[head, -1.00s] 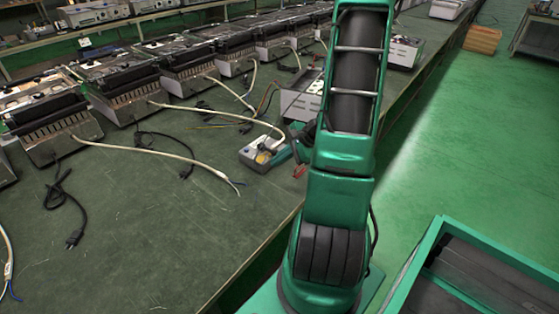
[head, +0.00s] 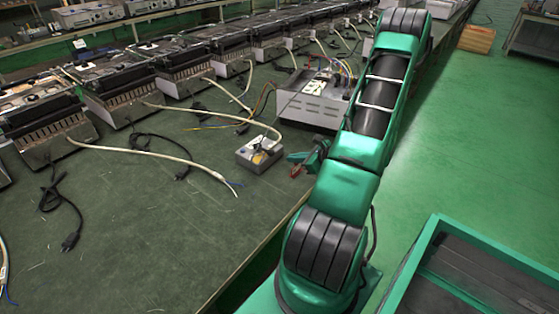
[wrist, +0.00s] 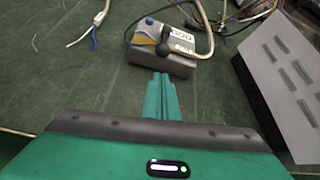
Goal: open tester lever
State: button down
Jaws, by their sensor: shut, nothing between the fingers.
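The tester (head: 259,153) is a small grey box near the table's right edge, with a cable running into it. In the wrist view the tester (wrist: 174,64) lies just ahead of my fingers. Its black lever (wrist: 163,42) with a round knob shows on the top; I cannot tell for sure how far it is turned. My gripper (wrist: 161,78) is shut and empty, its green fingers pointing at the tester's near side with a small gap seen. In the head view my gripper (head: 297,163) is right of the tester, partly hidden by my arm.
A larger grey slotted metal box (head: 314,100) with wires stands behind and right of the tester. A row of heaters (head: 125,95) fills the back left. Loose cables (head: 150,152) lie on the green table (head: 130,240). A green bin (head: 440,250) is at lower right.

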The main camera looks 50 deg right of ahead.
aim_at(267, 151)
jog(key=x, duration=0.9)
jog(key=shift+w+f, duration=0.25)
jog(key=shift+w, duration=0.1)
jog(key=shift+r, duration=0.15)
